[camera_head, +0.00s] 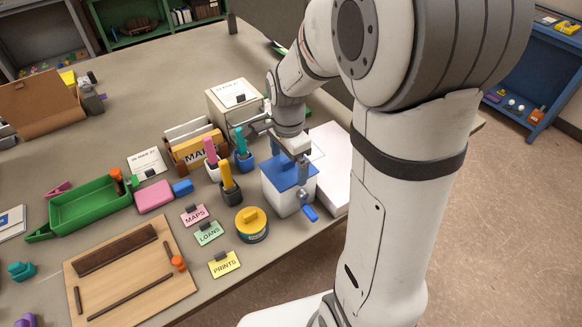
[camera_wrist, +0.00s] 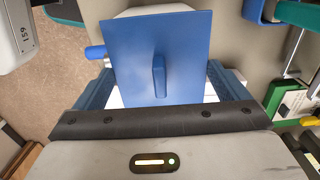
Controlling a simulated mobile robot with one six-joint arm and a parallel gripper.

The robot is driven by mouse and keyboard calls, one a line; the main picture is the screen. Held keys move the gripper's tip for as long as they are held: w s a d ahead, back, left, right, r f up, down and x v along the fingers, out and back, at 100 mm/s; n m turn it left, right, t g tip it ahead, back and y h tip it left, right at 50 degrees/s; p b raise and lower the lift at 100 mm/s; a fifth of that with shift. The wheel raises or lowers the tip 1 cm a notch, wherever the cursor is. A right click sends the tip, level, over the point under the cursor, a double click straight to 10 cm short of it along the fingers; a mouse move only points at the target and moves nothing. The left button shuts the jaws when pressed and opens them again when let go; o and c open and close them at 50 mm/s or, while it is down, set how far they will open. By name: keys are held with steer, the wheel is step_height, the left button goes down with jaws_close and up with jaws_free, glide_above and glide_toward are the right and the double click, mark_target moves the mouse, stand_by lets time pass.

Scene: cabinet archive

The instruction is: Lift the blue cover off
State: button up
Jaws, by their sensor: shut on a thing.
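The blue cover (camera_head: 284,176) lies flat on top of a white box (camera_head: 283,199) near the table's right edge. In the wrist view the blue cover (camera_wrist: 135,45) is a square plate with an upright blue handle (camera_wrist: 159,77) in its middle. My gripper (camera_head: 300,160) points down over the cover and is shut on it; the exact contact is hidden. No gap between cover and box is clear in the head view. A blue-ended lever (camera_head: 309,212) sticks out low on the box's front.
White paper (camera_head: 330,160) lies right of the box. Blue, dark and white cups (camera_head: 228,190) with upright coloured pieces stand to its left. A round yellow-topped container (camera_head: 251,224) and label cards (camera_head: 209,233) are in front.

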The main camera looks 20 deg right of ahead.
mark_target(288, 160)
step_height(288, 160, up, 10)
steer(key=shift+r+b, duration=0.1)
steer(key=shift+b, duration=0.3)
stand_by(0.4)
